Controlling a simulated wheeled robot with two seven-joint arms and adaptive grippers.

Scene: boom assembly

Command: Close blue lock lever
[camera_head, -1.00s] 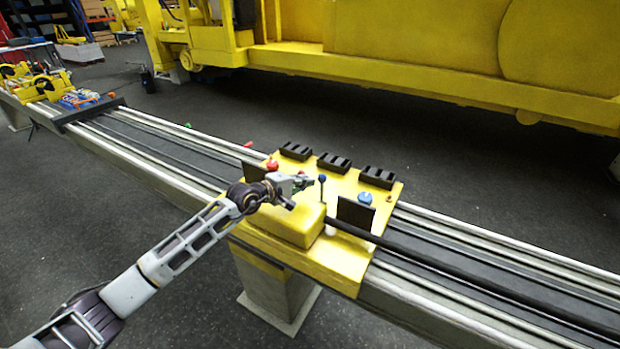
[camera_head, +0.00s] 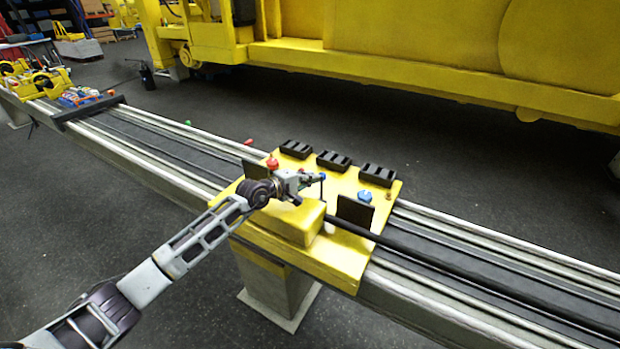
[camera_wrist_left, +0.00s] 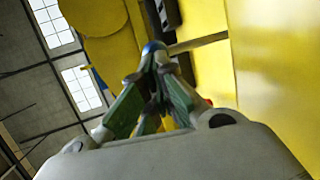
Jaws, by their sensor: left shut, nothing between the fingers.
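The blue lock lever (camera_head: 322,188) stands upright on the yellow station plate, a thin dark stem with a small blue ball on top. My left gripper (camera_head: 314,179) is shut and empty, with its fingertips right beside the lever's ball on the left. In the left wrist view the fingers (camera_wrist_left: 156,62) meet at their tips, and the blue ball (camera_wrist_left: 153,47) shows just beyond them, partly hidden. I cannot tell whether they touch. My right gripper is not in view.
The yellow plate (camera_head: 335,272) carries a red knob (camera_head: 272,164), a blue knob (camera_head: 365,196), dark upright plates and black blocks (camera_head: 334,160). A black rod (camera_head: 430,250) runs right along the rail. Open floor lies around the rail.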

